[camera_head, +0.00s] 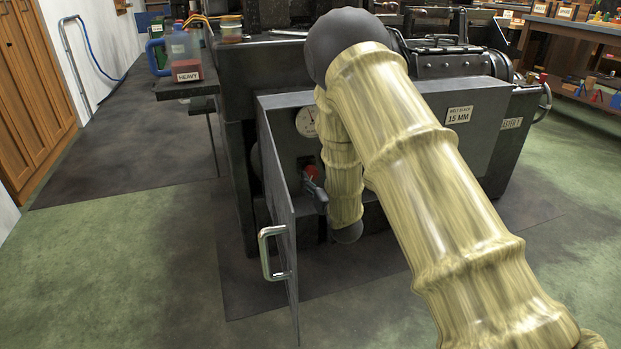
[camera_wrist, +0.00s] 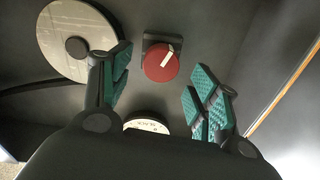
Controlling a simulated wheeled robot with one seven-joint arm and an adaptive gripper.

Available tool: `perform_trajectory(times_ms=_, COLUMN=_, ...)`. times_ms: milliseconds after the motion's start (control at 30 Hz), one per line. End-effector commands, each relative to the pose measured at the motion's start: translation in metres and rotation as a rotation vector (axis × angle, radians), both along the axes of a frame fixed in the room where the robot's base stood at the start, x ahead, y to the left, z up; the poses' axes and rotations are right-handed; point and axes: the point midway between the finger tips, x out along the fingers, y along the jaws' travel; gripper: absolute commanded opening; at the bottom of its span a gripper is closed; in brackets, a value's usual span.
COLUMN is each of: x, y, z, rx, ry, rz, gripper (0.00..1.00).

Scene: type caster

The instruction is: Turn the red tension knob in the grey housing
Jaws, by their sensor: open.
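The red tension knob (camera_wrist: 160,65) is round with a white pointer mark aimed up and to the right, on a dark square base. In the head view the knob (camera_head: 312,171) sits inside the opened grey housing (camera_head: 285,140), just beyond my gripper. My gripper (camera_wrist: 158,75) is open, its teal-padded fingers on the left and right of the knob in the wrist view, with visible gaps on both sides. I cannot tell how far the fingertips are from it in depth. In the head view my gripper (camera_head: 316,191) is partly hidden by my arm.
The housing's open door (camera_head: 277,220) with a metal handle (camera_head: 272,253) stands to the left of my gripper. A pale metal disc (camera_wrist: 62,45) lies left of the knob.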

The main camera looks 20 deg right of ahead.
Motion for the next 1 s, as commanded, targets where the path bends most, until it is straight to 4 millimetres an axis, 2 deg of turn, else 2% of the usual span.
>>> perform_trajectory(times_ms=100, x=0.019, y=0.001, z=-0.003, rx=0.000, ry=-0.002, rz=0.002, gripper=0.61)
perform_trajectory(times_ms=300, x=0.042, y=0.002, z=-0.001, rx=0.000, ry=-0.001, rz=0.002, gripper=0.61)
perform_trajectory(times_ms=500, x=0.050, y=0.003, z=0.000, rx=0.000, ry=0.000, rz=0.001, gripper=0.61)
perform_trajectory(times_ms=767, x=0.051, y=0.003, z=0.000, rx=0.001, ry=0.000, rz=0.001, gripper=0.61)
perform_trajectory(times_ms=1000, x=0.050, y=0.003, z=0.000, rx=0.001, ry=0.000, rz=0.001, gripper=0.17)
